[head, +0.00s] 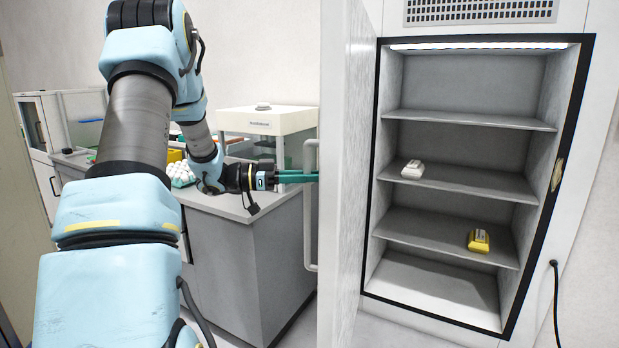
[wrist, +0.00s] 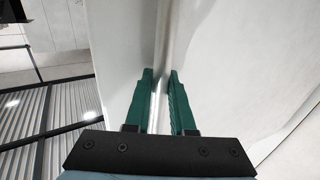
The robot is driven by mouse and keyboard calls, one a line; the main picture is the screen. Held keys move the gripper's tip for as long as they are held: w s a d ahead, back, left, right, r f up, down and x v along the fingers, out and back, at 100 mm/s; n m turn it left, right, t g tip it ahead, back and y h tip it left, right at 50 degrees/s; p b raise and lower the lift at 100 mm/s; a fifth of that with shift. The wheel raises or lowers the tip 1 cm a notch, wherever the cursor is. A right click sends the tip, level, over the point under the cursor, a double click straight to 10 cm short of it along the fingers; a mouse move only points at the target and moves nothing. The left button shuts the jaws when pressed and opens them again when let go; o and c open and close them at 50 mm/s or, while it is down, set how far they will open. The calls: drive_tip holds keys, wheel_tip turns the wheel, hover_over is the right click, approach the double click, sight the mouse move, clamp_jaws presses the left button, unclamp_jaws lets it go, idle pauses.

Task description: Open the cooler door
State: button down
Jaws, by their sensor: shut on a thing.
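The cooler door (head: 345,150) is a white panel standing swung open at the left of the cooler, seen nearly edge-on in the head view. Its handle (head: 311,200) is a pale vertical bar on the door's left side. My gripper (head: 314,177) reaches the handle from the left, and its green fingers are closed around the bar. In the wrist view the two green fingers (wrist: 161,88) sit on either side of the pale handle bar (wrist: 167,40). The cooler interior (head: 460,280) is exposed, with grey shelves; the fingertips are partly hidden behind the bar.
A white carton (head: 413,169) and a yellow carton (head: 479,240) stand on cooler shelves. A grey lab bench (head: 250,260) with a white boxed instrument (head: 268,122) and a tray of eggs (head: 181,175) is behind my arm. A black cable (head: 555,300) hangs at the right.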

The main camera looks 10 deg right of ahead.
drive_tip(key=c, duration=0.8)
unclamp_jaws()
drive_tip(key=shift+s, duration=0.1)
drive_tip(key=shift+o, duration=0.2)
drive_tip(key=w+a+b, duration=0.1)
drive_tip(key=a+b, duration=0.2)
drive_tip(key=a, duration=0.7)
drive_tip(key=shift+w+a, duration=0.15)
drive_tip(key=shift+a, duration=0.25)
